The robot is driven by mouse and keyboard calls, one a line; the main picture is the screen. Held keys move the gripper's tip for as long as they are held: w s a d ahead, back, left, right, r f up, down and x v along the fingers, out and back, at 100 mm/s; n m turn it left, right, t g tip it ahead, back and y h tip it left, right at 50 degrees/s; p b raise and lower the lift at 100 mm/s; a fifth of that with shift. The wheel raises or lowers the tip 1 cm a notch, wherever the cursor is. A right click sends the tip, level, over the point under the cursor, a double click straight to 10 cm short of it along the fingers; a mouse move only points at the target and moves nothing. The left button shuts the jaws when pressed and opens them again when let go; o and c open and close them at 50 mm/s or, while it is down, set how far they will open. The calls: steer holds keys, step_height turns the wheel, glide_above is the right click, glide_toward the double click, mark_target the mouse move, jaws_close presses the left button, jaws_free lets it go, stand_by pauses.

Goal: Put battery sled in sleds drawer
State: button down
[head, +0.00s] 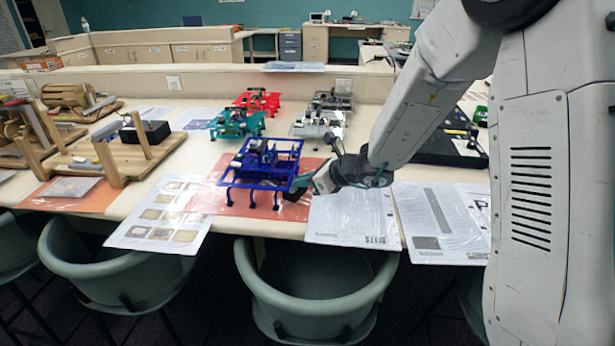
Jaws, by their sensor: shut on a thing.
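A blue open-frame piece with thin legs (262,172), which may be the battery sled, is at the front of the long table, over an orange sheet. My gripper (300,189) comes in from the right and is shut at the piece's right edge. The fingertips are small and dark here, so the exact grip is partly hidden. I cannot tell whether the legs touch the sheet. A grey drawer unit (290,47) stands far back; its drawers look shut and no label is readable.
Similar red (257,100), teal (236,123) and grey (318,124) pieces stand behind on the table (190,148). Wooden models (120,165) fill the left side. Printed sheets lie along the front edge, and green chairs (315,295) stand close below it.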

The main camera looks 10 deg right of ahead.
steer(key=shift+s+a, duration=0.25)
steer(key=shift+a, duration=0.1)
steer(key=shift+w+d+f, duration=0.1)
steer(key=shift+d+f, duration=0.05)
steer(key=shift+d, duration=0.3)
steer(key=shift+f, duration=0.1)
steer(key=c, duration=1.5)
jaws_free()
